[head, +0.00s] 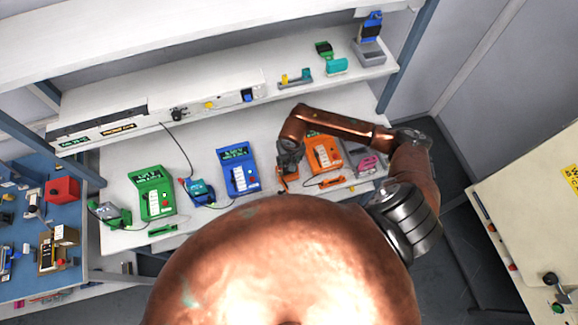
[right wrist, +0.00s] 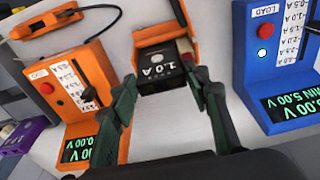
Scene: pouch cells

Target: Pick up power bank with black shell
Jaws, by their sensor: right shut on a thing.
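A black block marked "1.0 A" (right wrist: 160,64), which looks like the power bank with black shell, sits at an orange holder (right wrist: 152,20) in the right wrist view. My right gripper (right wrist: 166,82) has its two dark green fingers on either side of it and is shut on it. Whether the block still rests in the holder I cannot tell. In the head view my right gripper (head: 288,168) is low over the white bench, beside the orange tester (head: 323,155), and hides most of the block. My left gripper is not in view.
A blue tester (head: 239,168) and a green tester (head: 152,192) stand to the left on the bench, with a blue device (head: 198,191) between them. A shelf (head: 225,95) runs above the back.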

